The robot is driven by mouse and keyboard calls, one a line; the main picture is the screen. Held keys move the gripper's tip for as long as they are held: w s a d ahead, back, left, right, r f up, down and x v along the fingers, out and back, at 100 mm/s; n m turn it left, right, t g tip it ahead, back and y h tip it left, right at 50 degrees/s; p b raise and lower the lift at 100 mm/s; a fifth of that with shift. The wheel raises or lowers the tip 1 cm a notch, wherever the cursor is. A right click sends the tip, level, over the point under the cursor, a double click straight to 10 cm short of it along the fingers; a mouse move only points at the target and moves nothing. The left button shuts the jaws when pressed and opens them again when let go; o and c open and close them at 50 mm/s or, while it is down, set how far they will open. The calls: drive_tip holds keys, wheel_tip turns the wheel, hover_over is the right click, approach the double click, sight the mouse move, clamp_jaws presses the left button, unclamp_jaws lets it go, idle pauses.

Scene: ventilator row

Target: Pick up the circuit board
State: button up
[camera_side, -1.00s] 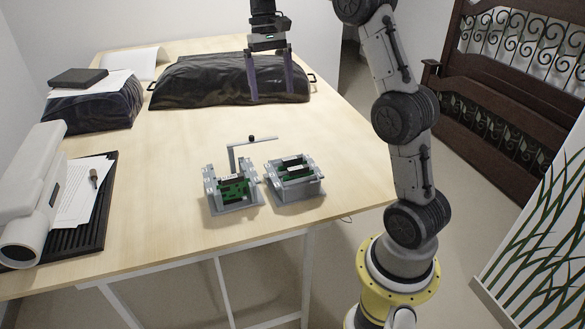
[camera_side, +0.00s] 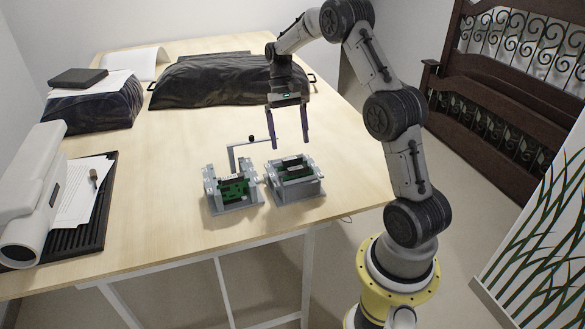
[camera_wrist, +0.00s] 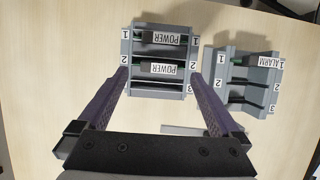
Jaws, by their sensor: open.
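Circuit boards stand in two grey slotted racks on the table. In the side view, the right rack (camera_side: 296,193) holds boards with green edges (camera_side: 292,169). In the wrist view, this rack (camera_wrist: 160,92) has two boards labelled POWER, one in slot 1 (camera_wrist: 161,38) and one in slot 2 (camera_wrist: 160,68); slot 3 looks empty. The left rack (camera_side: 236,207) holds a green board (camera_side: 233,188), labelled ALARM in slot 1 in the wrist view (camera_wrist: 258,60). My gripper (camera_side: 290,144) is open and empty, above the right rack. Its fingers (camera_wrist: 160,76) appear on either side of the POWER rack.
A bent grey arm with a dark knob (camera_side: 251,139) rises behind the racks. A black-covered bundle (camera_side: 215,82) lies at the back. A black tray with papers (camera_side: 85,200) and a white device (camera_side: 30,195) are at left. The table between is clear.

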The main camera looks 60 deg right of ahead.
sight(293, 159)
drive_tip(key=shift+x, duration=2.65)
drive_tip(key=shift+w+d, duration=0.1)
drive_tip(key=c, duration=1.3)
